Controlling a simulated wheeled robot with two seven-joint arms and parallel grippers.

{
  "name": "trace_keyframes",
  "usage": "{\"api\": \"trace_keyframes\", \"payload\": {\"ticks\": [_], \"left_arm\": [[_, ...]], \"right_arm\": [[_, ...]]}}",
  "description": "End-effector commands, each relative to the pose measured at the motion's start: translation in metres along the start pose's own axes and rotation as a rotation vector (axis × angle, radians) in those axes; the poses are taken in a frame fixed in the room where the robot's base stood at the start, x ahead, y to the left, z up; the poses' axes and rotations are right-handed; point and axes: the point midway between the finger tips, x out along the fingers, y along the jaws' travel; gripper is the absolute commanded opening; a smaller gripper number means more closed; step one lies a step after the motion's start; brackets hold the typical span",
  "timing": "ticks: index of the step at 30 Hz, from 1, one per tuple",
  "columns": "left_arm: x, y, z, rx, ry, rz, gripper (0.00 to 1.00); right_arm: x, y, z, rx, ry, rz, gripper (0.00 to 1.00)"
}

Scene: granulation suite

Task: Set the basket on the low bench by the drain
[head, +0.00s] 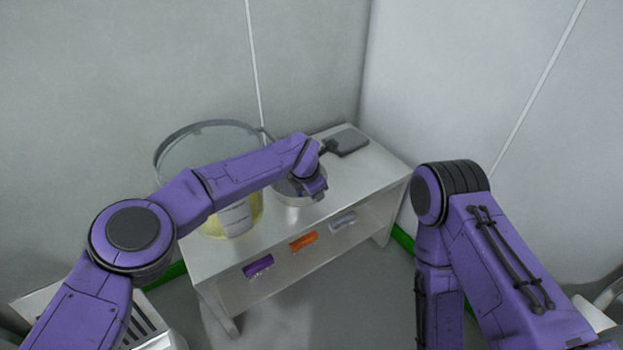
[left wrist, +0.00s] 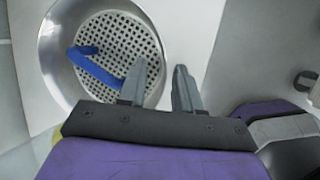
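A round metal basket with a perforated floor (left wrist: 122,35) fills the upper left of the left wrist view, with a blue strip lying across it. In the head view the basket (head: 290,198) stands on a white table (head: 215,270), partly hidden by my left arm. My left gripper (head: 317,192) is over the basket's right side. In the left wrist view its fingers (left wrist: 161,75) are apart, with the basket's rim showing between them; I cannot tell whether they touch it. My right gripper is out of view. I cannot make out the low bench or the drain.
A large clear drum with yellowish contents (head: 208,150) stands left of the basket, behind my left arm. A dark grey flat tool (head: 347,141) lies at the table's back right. Purple (head: 258,265), orange (head: 303,242) and grey (head: 343,221) pieces show along the table's front. Walls stand close behind.

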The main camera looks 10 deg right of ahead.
Motion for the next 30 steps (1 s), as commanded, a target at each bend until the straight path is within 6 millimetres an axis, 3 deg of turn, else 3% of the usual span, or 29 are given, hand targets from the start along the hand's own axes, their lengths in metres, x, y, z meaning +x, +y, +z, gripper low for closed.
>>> {"api": "trace_keyframes", "payload": {"ticks": [1,6,12,25,28,30], "left_arm": [[-0.018,0.003,0.002,0.002,-0.002,0.002,0.33],[-0.063,0.002,0.002,0.002,-0.002,0.001,0.33],[-0.093,0.001,0.001,0.001,0.000,0.001,0.33],[-0.098,-0.001,-0.003,0.013,0.014,0.009,0.33],[-0.094,-0.006,-0.019,0.083,0.081,0.056,0.33],[-0.092,-0.012,-0.044,0.182,0.164,0.118,0.33]], "right_arm": [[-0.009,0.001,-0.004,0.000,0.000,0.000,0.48],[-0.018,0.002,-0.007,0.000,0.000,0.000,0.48],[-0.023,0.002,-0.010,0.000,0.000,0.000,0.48],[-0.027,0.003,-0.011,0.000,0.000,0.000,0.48],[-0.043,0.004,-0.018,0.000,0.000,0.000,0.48],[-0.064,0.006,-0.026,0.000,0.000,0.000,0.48]]}}
